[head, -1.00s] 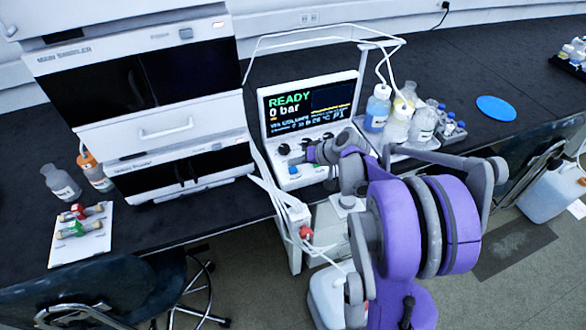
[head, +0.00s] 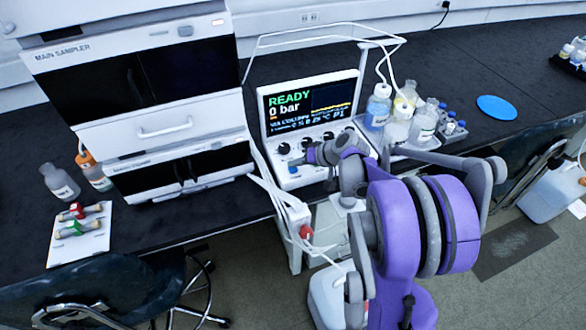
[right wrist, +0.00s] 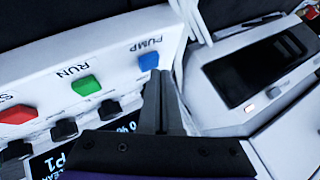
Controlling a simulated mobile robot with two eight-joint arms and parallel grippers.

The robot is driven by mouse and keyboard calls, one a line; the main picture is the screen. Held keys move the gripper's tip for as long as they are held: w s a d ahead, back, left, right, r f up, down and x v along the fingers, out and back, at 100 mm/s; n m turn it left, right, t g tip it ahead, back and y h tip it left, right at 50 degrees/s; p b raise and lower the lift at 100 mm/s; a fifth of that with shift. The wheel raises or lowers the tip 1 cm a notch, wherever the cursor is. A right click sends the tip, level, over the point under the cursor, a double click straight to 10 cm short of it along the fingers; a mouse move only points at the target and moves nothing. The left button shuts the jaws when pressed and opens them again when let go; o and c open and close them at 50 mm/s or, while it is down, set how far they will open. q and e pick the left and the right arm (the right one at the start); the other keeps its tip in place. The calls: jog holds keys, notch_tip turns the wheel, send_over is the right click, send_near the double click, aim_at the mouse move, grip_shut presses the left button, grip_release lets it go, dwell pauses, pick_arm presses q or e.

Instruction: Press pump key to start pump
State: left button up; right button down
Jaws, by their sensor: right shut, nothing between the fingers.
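The pump module (head: 346,87) stands on the bench with its screen reading READY and 0 bar. In the right wrist view, seen upside down, its front panel holds a blue key (right wrist: 148,61) labelled PUMP, a green key (right wrist: 86,84) labelled RUN and a red key (right wrist: 18,114) with its label cut off. My right gripper (head: 311,155) is over the module's front panel, shut and empty. In the right wrist view its fingertips (right wrist: 161,78) are close beside the blue key; I cannot tell whether they touch it. My left gripper is out of view.
Black knobs (right wrist: 64,129) line the panel near the keys. White cables run down the module's left side. The sampler stack (head: 110,75) stands to the left. A tray of bottles (head: 379,105) stands to the right, near a blue disc (head: 497,108).

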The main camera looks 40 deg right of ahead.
aim_at(296, 170)
jog(key=shift+f+b, duration=0.35)
jog(key=shift+f, duration=0.15)
dwell(0.7)
jog(key=shift+r, duration=0.15)
jog(key=shift+r+p, duration=0.75)
jog(key=shift+r, duration=0.05)
jog(key=shift+r+p, duration=1.85)
jog(key=shift+r, duration=0.7)
jog(key=shift+f, duration=0.1)
